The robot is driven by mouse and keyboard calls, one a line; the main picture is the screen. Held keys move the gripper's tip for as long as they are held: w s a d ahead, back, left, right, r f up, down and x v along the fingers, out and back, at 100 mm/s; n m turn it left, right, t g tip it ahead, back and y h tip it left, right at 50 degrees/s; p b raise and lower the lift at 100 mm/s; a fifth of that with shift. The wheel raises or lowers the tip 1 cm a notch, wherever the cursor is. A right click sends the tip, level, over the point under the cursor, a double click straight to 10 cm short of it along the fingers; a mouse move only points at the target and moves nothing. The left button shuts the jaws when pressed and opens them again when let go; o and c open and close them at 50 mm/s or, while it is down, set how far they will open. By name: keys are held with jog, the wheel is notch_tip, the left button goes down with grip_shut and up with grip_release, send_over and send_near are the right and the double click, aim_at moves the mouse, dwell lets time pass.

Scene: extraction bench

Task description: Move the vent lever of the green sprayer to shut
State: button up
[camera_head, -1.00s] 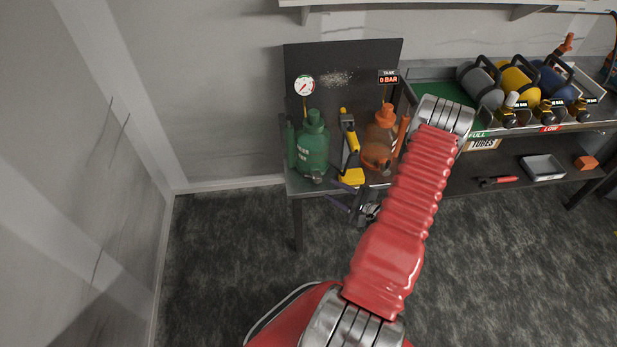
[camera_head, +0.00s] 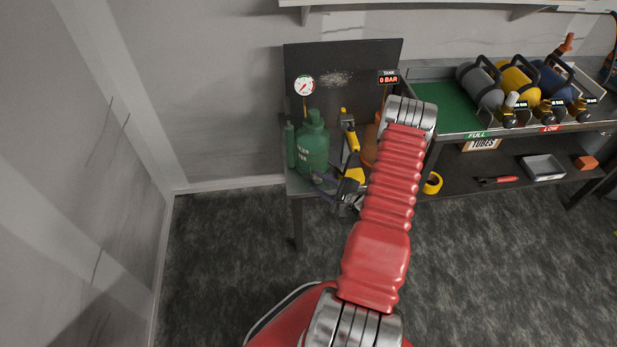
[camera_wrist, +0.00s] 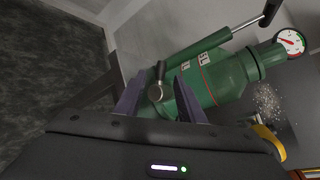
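The green sprayer (camera_head: 312,146) stands upright on the left of the bench, partly behind my gripper. In the wrist view the green sprayer (camera_wrist: 228,78) fills the upper right. Its vent lever (camera_wrist: 160,70), a short dark stub on a round metal knob, sits low on the body. Two small white labels (camera_wrist: 195,60) are on the body beside it, too small to read. My gripper (camera_wrist: 161,76) is open, with one purple finger on each side of the lever. I cannot tell whether either finger touches it. In the head view my gripper (camera_head: 322,178) is at the sprayer's lower front.
An orange sprayer (camera_head: 369,140) is mostly hidden behind my arm. A white pressure gauge (camera_head: 305,86) is above the green sprayer. Grey, yellow and blue cylinders lie on the right bench. A yellow ring (camera_head: 432,184) is below.

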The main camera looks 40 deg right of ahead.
aim_at(310, 178)
jog(key=shift+x, duration=3.2)
jog(key=shift+c, duration=0.2)
grip_shut()
